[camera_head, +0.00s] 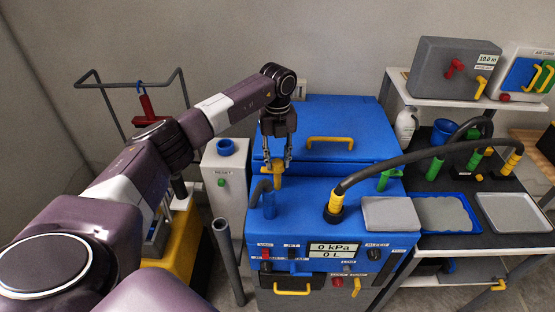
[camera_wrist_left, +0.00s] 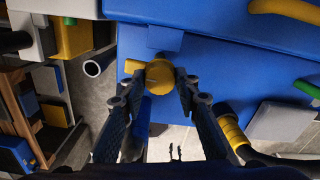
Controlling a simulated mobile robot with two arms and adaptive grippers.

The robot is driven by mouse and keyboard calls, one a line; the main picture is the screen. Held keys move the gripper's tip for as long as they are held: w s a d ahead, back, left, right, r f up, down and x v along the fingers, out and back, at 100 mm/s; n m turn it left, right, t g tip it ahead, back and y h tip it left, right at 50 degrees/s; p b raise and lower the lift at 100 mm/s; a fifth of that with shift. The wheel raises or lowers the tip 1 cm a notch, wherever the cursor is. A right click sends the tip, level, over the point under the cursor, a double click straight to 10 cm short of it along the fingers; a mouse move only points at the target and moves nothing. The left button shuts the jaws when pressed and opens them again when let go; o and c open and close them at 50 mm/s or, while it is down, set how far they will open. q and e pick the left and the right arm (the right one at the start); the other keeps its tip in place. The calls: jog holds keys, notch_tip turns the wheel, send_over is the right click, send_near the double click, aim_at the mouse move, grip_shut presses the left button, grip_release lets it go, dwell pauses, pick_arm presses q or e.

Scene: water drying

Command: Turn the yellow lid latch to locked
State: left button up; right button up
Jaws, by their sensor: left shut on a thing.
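The yellow lid latch (camera_head: 278,178) is at the front left edge of the blue lid (camera_head: 350,170) on the blue machine. My left gripper (camera_head: 275,163) reaches down from above and is shut on the latch. In the left wrist view the latch's round yellow head (camera_wrist_left: 160,76) sits between the fingertips (camera_wrist_left: 178,82), with a short yellow arm pointing left. The fingers hide part of the latch in the head view. My right gripper is not in view.
A yellow handle (camera_head: 330,140) is on the lid. A black hose (camera_head: 400,158) arches from the machine top to the right. A grey unit (camera_head: 226,180) stands close on the left. Shelves with trays (camera_head: 514,212) are at right.

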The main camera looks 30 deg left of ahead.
pick_arm(q)
jog(key=m+b, duration=0.1)
jog(key=m, duration=0.2)
jog(key=m+b, duration=0.2)
jog(key=m, duration=0.3)
jog(key=m+b, duration=0.1)
jog(key=m, duration=0.4)
jog(key=shift+m, duration=0.4)
jog(key=shift+w+r+m+b, duration=0.1)
jog(key=shift+m+b, duration=0.25)
jog(key=shift+m, duration=1.35)
jog(key=o, duration=1.2)
jog(key=shift+c, duration=0.2)
